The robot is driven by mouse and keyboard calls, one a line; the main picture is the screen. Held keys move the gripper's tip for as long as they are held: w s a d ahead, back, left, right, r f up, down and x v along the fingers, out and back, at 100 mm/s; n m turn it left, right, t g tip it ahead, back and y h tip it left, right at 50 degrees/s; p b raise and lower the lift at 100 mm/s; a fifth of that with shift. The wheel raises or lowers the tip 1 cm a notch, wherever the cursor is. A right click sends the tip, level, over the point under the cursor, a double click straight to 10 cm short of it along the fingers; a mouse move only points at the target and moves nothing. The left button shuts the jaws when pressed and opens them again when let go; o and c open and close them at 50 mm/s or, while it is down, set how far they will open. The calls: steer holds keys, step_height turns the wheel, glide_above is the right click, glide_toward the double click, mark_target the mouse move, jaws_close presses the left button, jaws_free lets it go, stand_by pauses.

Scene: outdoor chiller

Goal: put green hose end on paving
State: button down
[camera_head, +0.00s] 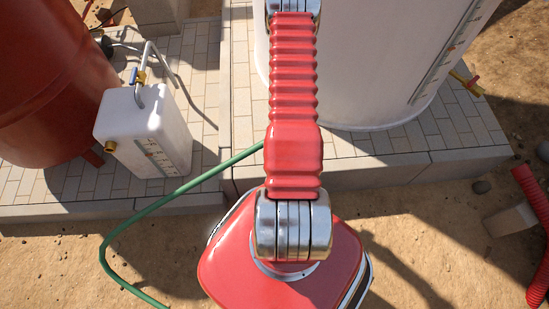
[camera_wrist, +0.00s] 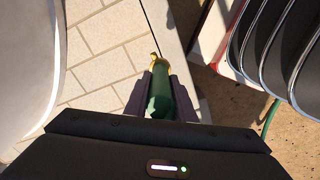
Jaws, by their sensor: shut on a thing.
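The green hose end (camera_wrist: 160,97) shows in the wrist view, a dark green tube with a brass-coloured tip. My gripper (camera_wrist: 160,92) is shut on it, one dark finger on each side. Pale rectangular paving (camera_wrist: 100,62) lies beneath and beyond it, close to the paving's edge. I cannot tell how high the end is above the paving. In the head view the green hose (camera_head: 185,187) rises from the sand, crosses the paving edge and passes behind my red arm. My gripper and the hose end are hidden there.
A white container (camera_head: 145,133) with a brass outlet stands on the left paving by a big red tank (camera_head: 50,80). A large white cylinder (camera_head: 365,60) stands on the paving behind my arm. A ribbed red hose (camera_head: 535,200) lies at right. Paving left of my arm is partly clear.

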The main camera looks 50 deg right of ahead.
steer(key=shift+s+f, duration=0.1)
steer(key=shift+f, duration=2.8)
steer(key=shift+f, duration=0.1)
steer(key=shift+f, duration=2)
steer(key=c, duration=1.5)
jaws_free()
